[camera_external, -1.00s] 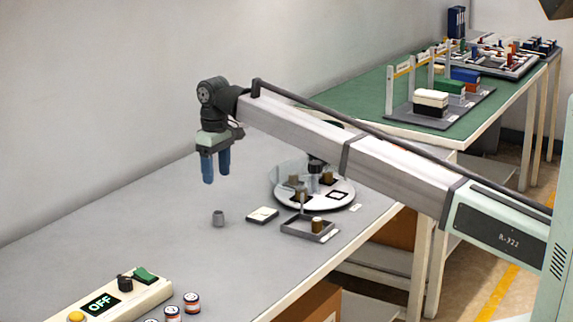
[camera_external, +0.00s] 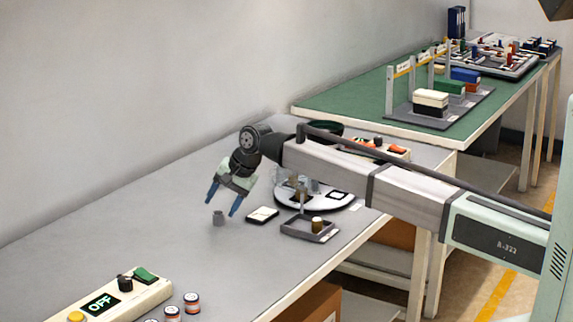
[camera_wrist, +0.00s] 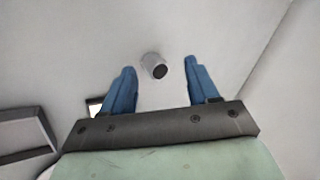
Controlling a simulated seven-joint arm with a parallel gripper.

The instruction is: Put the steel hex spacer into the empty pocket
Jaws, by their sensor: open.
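A small grey piece, which looks like the steel hex spacer (camera_external: 218,218), stands on the grey table. In the wrist view the spacer (camera_wrist: 153,65) shows its dark round end and lies in line with the gap between the fingers. My gripper (camera_external: 221,207) is tilted, open and empty, with its blue fingertips close above the spacer. Both fingers of my gripper (camera_wrist: 159,68) show apart in the wrist view. A white round feeder plate (camera_external: 322,205) lies to the right with a dark-edged square (camera_external: 338,195) on it. I cannot tell whether that square is the empty pocket.
A small dark-edged pad (camera_external: 262,214) lies right of the spacer. Beside it is a grey tray (camera_external: 294,228) with a post and a brown cylinder (camera_external: 317,225). A control box reading OFF (camera_external: 100,304) and several small cans stand at the front. The table left of the spacer is clear.

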